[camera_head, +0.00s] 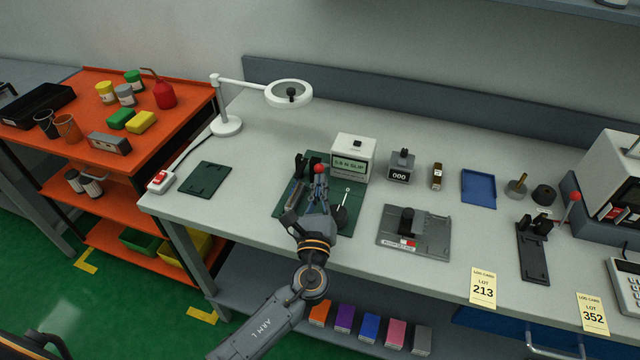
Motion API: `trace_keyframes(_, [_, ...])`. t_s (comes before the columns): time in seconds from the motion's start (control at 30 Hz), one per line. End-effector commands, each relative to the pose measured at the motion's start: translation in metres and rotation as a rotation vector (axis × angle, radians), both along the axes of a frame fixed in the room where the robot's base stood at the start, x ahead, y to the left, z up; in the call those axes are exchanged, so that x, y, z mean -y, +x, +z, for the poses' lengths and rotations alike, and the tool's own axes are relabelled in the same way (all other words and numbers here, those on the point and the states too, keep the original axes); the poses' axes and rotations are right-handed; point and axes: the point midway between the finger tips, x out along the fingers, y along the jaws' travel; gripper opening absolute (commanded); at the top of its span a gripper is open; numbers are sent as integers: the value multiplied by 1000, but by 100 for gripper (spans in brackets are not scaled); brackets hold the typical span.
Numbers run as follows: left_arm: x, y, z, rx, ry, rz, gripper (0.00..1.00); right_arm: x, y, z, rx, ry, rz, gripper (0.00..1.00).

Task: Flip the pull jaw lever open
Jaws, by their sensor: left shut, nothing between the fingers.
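A dark green base plate (285,209) on the grey bench carries a small test fixture, partly hidden by my left arm. A red ball-ended lever (319,169) stands roughly upright on this fixture; I cannot tell whether it is the pull jaw's own lever. Behind it is a white box (352,151) with a green display. My left gripper (318,198) is over the fixture, right at the lever's lower part, shut with nothing held. Whether it touches the lever is not clear. The jaw itself is mostly hidden. My right gripper is out of view.
A grey plate fixture (428,238) lies to the right, with a counter (400,166) and a blue tray (478,187) behind. Another red-knobbed lever (574,197) stands far right. A magnifier lamp (226,125) and a green mat (204,179) are left, near an orange cart (170,133).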

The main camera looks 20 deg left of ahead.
Motion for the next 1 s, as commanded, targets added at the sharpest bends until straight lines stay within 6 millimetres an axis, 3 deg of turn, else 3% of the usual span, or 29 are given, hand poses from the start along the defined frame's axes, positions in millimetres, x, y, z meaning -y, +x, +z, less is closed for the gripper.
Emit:
trace_keyframes(0.53, [0,13,34,-55,4,2,0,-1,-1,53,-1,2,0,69])
trace_keyframes(1.0, [2,48,62,-54,2,0,0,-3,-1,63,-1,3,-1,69])
